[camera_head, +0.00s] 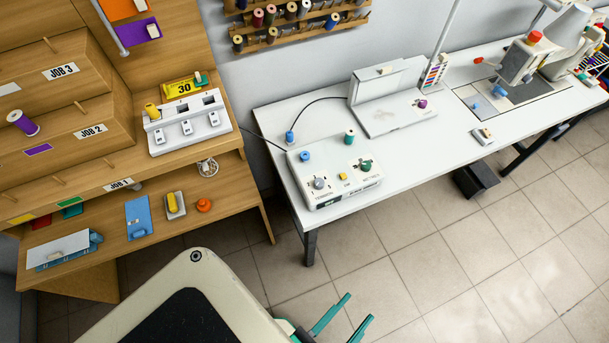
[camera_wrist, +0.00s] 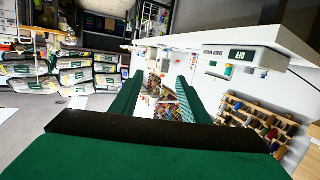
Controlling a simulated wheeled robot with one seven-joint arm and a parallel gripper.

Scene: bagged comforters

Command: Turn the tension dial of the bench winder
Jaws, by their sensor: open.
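The bench winder (camera_head: 335,175) is a low white box near the left front corner of the white table in the head view. On its top, a grey dial (camera_head: 320,183) sits at the front left above a label that seems to read TENSION. My gripper (camera_head: 358,307) is open and empty, low in front of the table, over the floor and well apart from the winder. Its two green fingers also show apart in the wrist view (camera_wrist: 160,78), with the dial not identifiable there.
The white table (camera_head: 420,155) also carries a sewing machine (camera_head: 520,60). A blue spool (camera_head: 305,156) and a green spool (camera_head: 349,136) stand at the winder. A wooden bench (camera_head: 250,190) is at left. The wrist view shows bagged comforters (camera_wrist: 75,76) and a box with a display (camera_wrist: 240,58).

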